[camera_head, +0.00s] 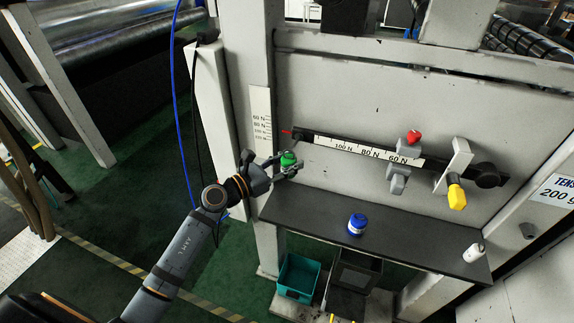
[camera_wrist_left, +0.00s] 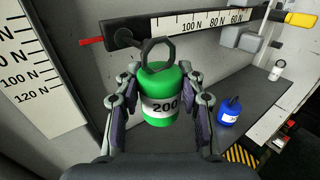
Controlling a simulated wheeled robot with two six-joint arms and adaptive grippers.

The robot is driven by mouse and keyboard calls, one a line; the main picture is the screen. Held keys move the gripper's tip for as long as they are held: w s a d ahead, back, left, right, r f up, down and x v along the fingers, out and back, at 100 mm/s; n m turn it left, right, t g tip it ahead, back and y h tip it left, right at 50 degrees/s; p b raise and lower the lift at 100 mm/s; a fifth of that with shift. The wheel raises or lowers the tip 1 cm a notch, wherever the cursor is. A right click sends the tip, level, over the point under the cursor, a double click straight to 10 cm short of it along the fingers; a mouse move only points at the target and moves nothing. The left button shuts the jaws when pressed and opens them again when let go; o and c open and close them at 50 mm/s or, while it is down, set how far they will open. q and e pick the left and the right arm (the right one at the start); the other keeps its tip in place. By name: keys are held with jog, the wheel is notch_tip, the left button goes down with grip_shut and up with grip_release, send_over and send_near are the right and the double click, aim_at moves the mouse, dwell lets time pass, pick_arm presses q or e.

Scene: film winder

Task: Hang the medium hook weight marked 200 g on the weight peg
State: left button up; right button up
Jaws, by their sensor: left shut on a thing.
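The green hook weight (camera_wrist_left: 160,90) has a white band reading 200 and a dark ring (camera_wrist_left: 146,52) on top. It also shows in the head view (camera_head: 288,159). My left gripper (camera_wrist_left: 158,112) is shut on its body, with a finger on each side, and holds it upright above the shelf's left end. A dark round peg (camera_wrist_left: 123,38) sticks out at the left end of the scale beam (camera_wrist_left: 195,24), just beyond and left of the ring. I cannot tell whether the ring touches it. My right gripper is not in view.
A blue weight (camera_head: 357,224) and a white weight (camera_head: 473,252) stand on the dark shelf (camera_head: 410,243). A red pointer (camera_wrist_left: 91,41) juts from the beam's left end. A yellow-ended handle (camera_head: 456,196) is at right. A teal bin (camera_head: 298,278) sits below.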

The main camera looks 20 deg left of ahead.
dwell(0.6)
pick_arm(q)
jog(key=shift+w, duration=0.1)
jog(key=shift+w+b, duration=0.4)
jog(key=shift+w, duration=1)
dwell(0.4)
jog(key=shift+w+b, duration=0.35)
jog(key=shift+w, duration=0.55)
